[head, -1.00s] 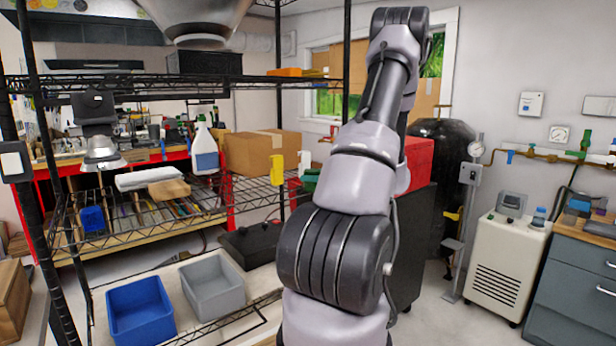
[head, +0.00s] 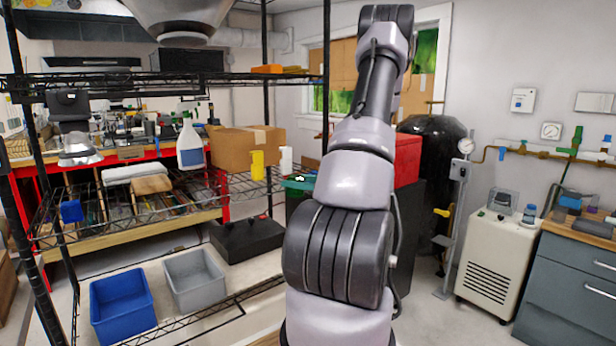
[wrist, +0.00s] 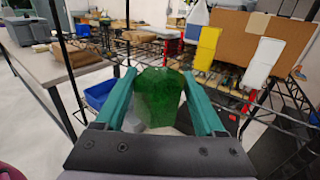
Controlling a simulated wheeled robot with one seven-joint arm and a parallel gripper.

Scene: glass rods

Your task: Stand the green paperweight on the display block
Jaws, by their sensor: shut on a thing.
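The green paperweight (wrist: 158,98) is a see-through, faceted green piece in the wrist view. It sits between the two teal fingers of my gripper (wrist: 159,77), which is shut on it and holds it in the air. I cannot make out the display block for certain in either view.
A black wire shelf (head: 170,78) stands at left, with a spray bottle (head: 190,145), cardboard box (head: 232,150) and yellow holder (head: 257,165). A blue bin (head: 122,306) and grey bin (head: 194,280) sit low. A white machine (head: 495,265) and grey cabinet (head: 565,290) stand right.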

